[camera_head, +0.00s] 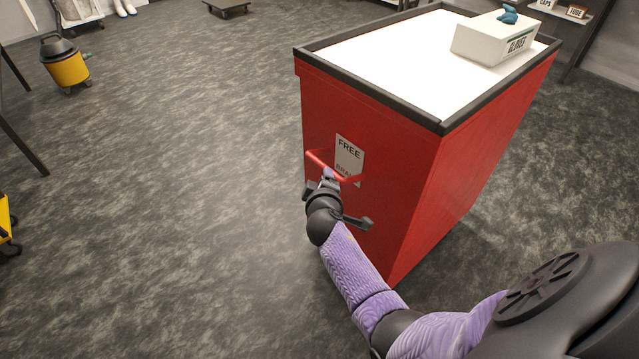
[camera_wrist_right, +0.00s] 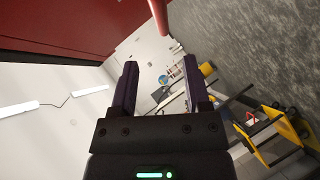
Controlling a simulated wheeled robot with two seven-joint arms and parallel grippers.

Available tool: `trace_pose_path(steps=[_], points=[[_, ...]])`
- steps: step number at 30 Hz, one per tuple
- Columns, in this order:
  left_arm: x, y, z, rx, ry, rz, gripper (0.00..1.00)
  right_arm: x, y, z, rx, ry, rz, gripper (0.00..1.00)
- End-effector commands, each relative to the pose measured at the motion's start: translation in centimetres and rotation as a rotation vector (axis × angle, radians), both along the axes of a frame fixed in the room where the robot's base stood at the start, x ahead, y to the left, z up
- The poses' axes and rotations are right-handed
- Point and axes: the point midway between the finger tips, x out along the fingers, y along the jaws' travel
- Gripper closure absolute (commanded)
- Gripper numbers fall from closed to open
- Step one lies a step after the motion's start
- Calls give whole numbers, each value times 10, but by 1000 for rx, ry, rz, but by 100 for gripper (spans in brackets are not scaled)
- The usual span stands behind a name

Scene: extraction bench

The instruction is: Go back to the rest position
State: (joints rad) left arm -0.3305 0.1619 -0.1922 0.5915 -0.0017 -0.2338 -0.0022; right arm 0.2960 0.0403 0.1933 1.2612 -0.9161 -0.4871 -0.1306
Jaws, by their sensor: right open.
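My right gripper (camera_head: 328,178) is at the red handle (camera_head: 317,160) on the end face of the red cart (camera_head: 370,150). In the right wrist view the gripper (camera_wrist_right: 160,63) has its two dark fingers apart, with nothing between them. A red bar, likely the handle (camera_wrist_right: 160,14), shows above the fingertips there. I cannot tell whether a finger touches it. A label (camera_head: 348,155) reading "FREE" and a partly hidden second word is behind the handle. My left gripper is not in view.
A white glove box (camera_head: 492,40) sits on the cart's white top (camera_head: 400,62). Open grey floor (camera_head: 180,200) lies left of the cart. A yellow and black vacuum (camera_head: 66,66) stands at the upper left. A yellow object (camera_head: 6,222) shows at the left edge.

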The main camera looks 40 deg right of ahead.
Motion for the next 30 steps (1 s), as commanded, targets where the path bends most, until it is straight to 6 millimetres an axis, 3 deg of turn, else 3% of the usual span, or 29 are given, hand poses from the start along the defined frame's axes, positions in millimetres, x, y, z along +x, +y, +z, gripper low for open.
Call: trace_pose_path(steps=[10, 11, 14, 15, 17, 18, 20, 21, 24, 27, 30], points=[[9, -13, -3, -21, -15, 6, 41, -4, 2, -9, 13, 15, 5, 39], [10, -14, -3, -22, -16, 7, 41, -8, 5, -18, 31, 33, 12, 39], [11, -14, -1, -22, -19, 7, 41, -45, 25, -79, 146, 153, 46, 39], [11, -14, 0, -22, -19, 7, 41, -71, 36, -110, 210, 221, 55, 39], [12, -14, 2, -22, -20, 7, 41, -117, 51, -155, 314, 327, 53, 39], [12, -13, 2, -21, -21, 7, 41, -151, 60, -180, 378, 396, 42, 39], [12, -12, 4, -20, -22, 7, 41, -207, 71, -213, 469, 499, 9, 39], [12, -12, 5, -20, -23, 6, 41, -246, 78, -230, 526, 564, -22, 39], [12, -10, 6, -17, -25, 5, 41, -341, 88, -257, 637, 710, -120, 39], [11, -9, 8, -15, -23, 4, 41, -416, 92, -265, 705, 816, -217, 39], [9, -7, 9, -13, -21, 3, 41, -462, 93, -265, 738, 874, -285, 39]])
